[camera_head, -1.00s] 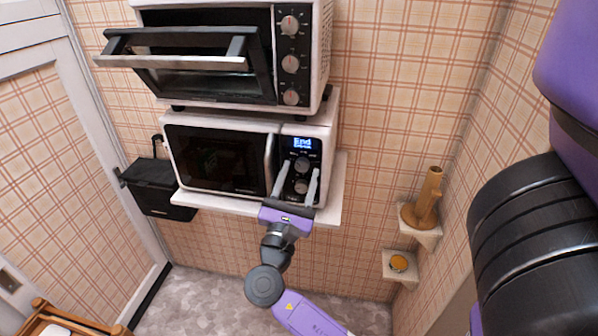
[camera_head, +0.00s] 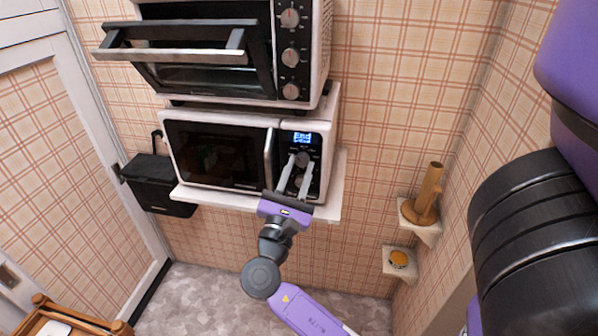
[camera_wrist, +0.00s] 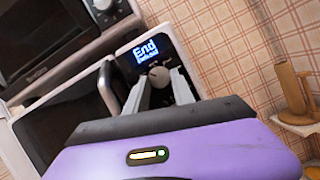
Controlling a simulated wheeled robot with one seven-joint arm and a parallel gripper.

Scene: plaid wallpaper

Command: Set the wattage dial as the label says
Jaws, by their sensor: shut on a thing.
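The white microwave (camera_head: 215,118) stands on a wall shelf, its door closed. Its black panel has a lit blue display (camera_head: 303,138) reading "End", with a smaller line I cannot read. Below it are an upper grey dial (camera_head: 303,157) and a lower dial partly hidden by my fingers. My gripper (camera_head: 300,161) reaches up from below, its two fingers shut on the upper dial. In the wrist view the round dial (camera_wrist: 159,77) shows between the fingertips. I cannot read its markings or setting, nor any wattage label.
A toaster oven (camera_head: 326,60) with its door tilted open and several knobs sits above the microwave. A black box (camera_head: 155,185) hangs left. A wooden holder (camera_head: 427,195) stands on a small right shelf.

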